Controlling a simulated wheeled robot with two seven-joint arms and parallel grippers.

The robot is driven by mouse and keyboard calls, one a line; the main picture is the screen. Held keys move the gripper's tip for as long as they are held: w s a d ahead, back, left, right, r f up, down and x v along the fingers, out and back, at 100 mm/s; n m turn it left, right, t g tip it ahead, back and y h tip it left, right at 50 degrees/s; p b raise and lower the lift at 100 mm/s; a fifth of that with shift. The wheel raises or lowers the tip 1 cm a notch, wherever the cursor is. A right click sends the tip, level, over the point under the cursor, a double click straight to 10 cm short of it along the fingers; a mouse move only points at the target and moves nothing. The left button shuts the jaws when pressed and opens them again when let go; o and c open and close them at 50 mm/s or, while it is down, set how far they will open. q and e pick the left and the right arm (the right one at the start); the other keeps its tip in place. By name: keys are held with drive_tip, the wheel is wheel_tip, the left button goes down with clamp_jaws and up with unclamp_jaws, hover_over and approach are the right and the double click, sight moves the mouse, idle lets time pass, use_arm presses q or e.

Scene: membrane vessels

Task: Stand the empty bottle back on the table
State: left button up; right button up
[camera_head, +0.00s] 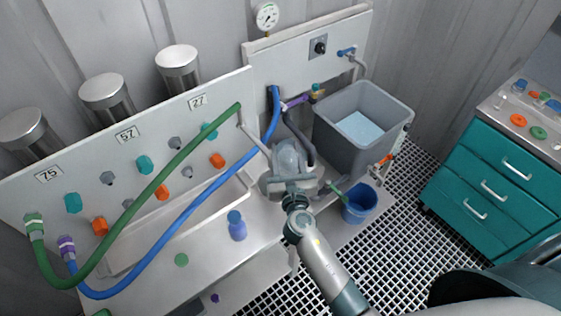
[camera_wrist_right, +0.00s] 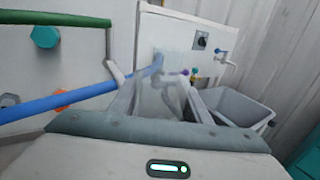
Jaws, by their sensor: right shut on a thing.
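My right gripper (camera_head: 291,183) is shut on a clear, see-through bottle (camera_head: 288,156), in the middle of the head view. The bottle is in front of the back panel, left of the grey tank. The fingers hide its lower part, and I cannot tell whether it touches the surface below. In the right wrist view the bottle (camera_wrist_right: 158,98) shows faintly between the fingers and looks empty. The pale table (camera_head: 150,285) lies to the left and below the gripper. My left gripper is not in view.
The grey tank (camera_head: 338,137) and blue bucket (camera_head: 360,205) are to the right. The table's front-left area is clear.

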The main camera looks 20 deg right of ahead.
drive_tip(key=shift+s, duration=0.1)
drive_tip(key=s+r+y+b, duration=0.1)
drive_tip(key=s+r+b, duration=0.1)
drive_tip(key=s, duration=0.3)
drive_tip(key=s+r+n+y+b, duration=0.1)
drive_tip(key=s+r+b, duration=0.1)
drive_tip(key=s, duration=0.4)
drive_tip(key=s+d+r+n+y+b, duration=0.1)
drive_tip(key=s+r+b, duration=0.2)
drive_tip(key=s+b, duration=0.1)
drive_tip(key=shift+s, duration=0.65)
